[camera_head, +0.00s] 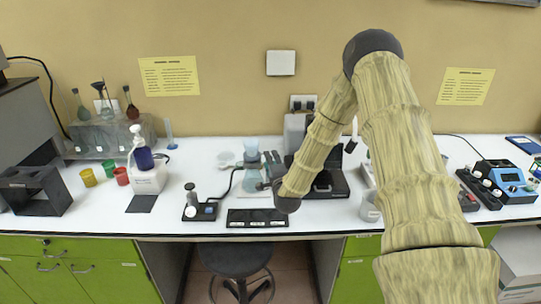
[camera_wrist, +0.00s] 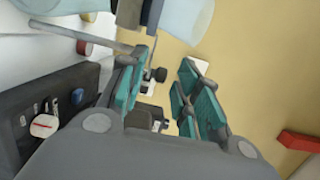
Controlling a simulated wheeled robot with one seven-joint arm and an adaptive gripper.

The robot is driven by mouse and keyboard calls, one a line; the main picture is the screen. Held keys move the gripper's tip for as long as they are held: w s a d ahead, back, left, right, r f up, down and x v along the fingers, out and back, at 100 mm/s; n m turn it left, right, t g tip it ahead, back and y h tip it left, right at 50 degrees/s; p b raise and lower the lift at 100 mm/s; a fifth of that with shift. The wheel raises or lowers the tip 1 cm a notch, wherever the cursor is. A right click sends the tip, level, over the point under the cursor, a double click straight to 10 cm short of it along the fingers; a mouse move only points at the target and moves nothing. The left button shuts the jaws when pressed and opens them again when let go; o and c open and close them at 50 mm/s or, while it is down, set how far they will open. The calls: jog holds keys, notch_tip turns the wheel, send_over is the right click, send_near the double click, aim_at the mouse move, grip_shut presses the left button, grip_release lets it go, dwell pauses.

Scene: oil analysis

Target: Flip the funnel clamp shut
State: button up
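The glass filtration set, with a funnel cup (camera_head: 251,149) above a flask (camera_head: 252,181), stands mid-bench in the head view. Pale blue glass (camera_wrist: 183,14) is cut off at the top edge. A dark clamp part (camera_wrist: 135,12) sits against it. A thin metal rod (camera_wrist: 75,35) runs toward the left finger; I cannot tell whether they touch.
A black tray (camera_head: 257,224) lies along the bench's front edge. A hot plate or similar dark device (camera_head: 328,184) is behind my wrist. A wash bottle (camera_head: 142,150) stands to the left. A blue instrument (camera_head: 505,180) is at the right. Bench space between wash bottle and set is fairly clear.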

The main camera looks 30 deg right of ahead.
jog(key=shift+x, duration=1.05)
jog(key=shift+f, duration=0.1)
grip_shut()
